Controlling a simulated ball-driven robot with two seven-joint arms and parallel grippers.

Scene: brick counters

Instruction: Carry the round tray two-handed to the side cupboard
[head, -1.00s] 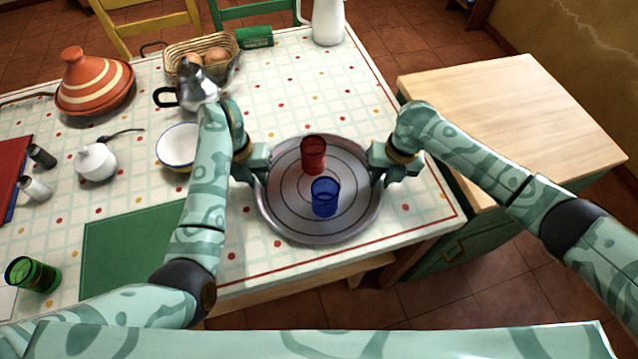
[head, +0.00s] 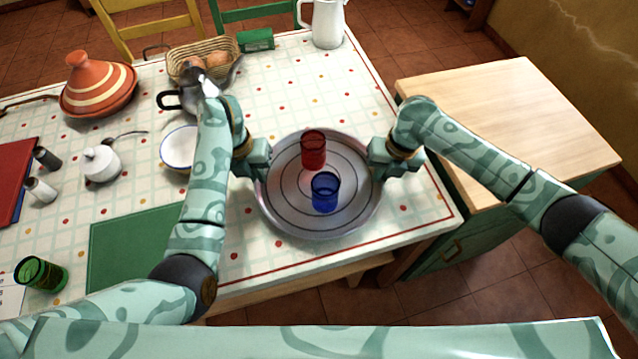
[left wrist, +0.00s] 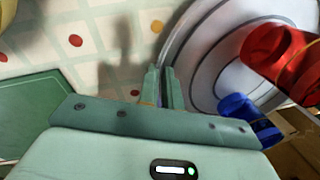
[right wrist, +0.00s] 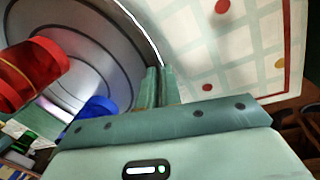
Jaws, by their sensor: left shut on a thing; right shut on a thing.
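The round metal tray (head: 283,207) is level over the right end of the table; I cannot tell whether it touches the cloth. A red cup (head: 313,150) and a blue cup (head: 325,192) stand upright on it. My left gripper (head: 264,170) is shut on the tray's left rim, and my right gripper (head: 375,170) is shut on its right rim. The rim between the fingers shows in the left wrist view (left wrist: 166,90) and the right wrist view (right wrist: 158,88). The side cupboard (head: 510,120), green with a bare pale wooden top, stands to the right.
A teapot (head: 190,98), egg basket (head: 188,55), bowl (head: 177,150), tagine (head: 97,88) and green placemat (head: 130,250) are left of the tray. A white jug (head: 325,25) stands at the back. A narrow gap separates table and cupboard.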

